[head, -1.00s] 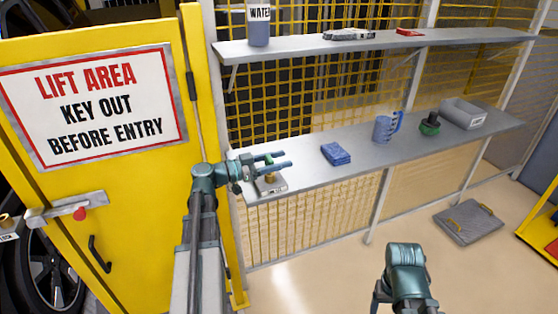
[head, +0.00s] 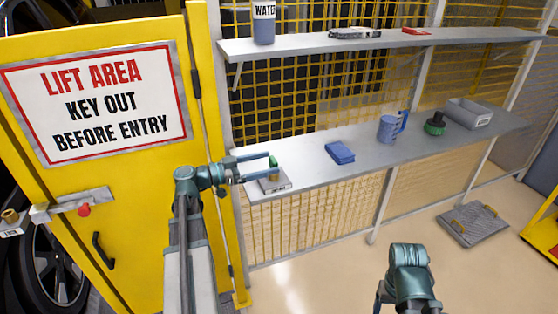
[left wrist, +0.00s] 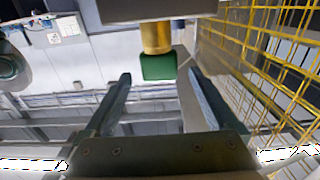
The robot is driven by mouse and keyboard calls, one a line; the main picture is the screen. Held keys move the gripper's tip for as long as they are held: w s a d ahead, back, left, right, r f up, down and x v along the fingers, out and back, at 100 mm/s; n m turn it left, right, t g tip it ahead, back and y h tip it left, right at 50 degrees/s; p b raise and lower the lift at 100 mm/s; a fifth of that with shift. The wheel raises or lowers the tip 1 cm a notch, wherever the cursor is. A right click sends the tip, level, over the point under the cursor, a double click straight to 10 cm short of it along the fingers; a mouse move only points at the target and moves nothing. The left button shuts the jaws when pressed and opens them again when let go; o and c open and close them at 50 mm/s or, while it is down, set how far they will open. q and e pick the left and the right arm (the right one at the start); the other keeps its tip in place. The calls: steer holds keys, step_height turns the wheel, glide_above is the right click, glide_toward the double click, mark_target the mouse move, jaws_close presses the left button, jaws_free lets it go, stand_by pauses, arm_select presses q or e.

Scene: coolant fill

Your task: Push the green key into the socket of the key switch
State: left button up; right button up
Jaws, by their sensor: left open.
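The green key (head: 273,160) stands upright over the key switch (head: 280,185), a small grey box on the left end of the lower shelf. In the left wrist view the green key (left wrist: 158,66) sits at the end of a brass cylinder (left wrist: 155,37) that meets the grey box (left wrist: 150,9). How deep the key sits in the socket I cannot tell. My left gripper (head: 268,167) is open, its fingertips beside the key. In the left wrist view the key is between the fingertips (left wrist: 160,77), with gaps on both sides. My right arm shows at bottom right, its gripper out of view.
On the lower shelf (head: 300,162) are a blue cloth (head: 340,152), a blue jug (head: 387,129), a green-and-black item (head: 435,125) and a grey bin (head: 470,113). A yellow mesh fence stands behind. The yellow door (head: 150,200) is close on the left.

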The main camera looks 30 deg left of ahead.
arm_select(q)
steer(key=v, duration=0.8)
stand_by(0.6)
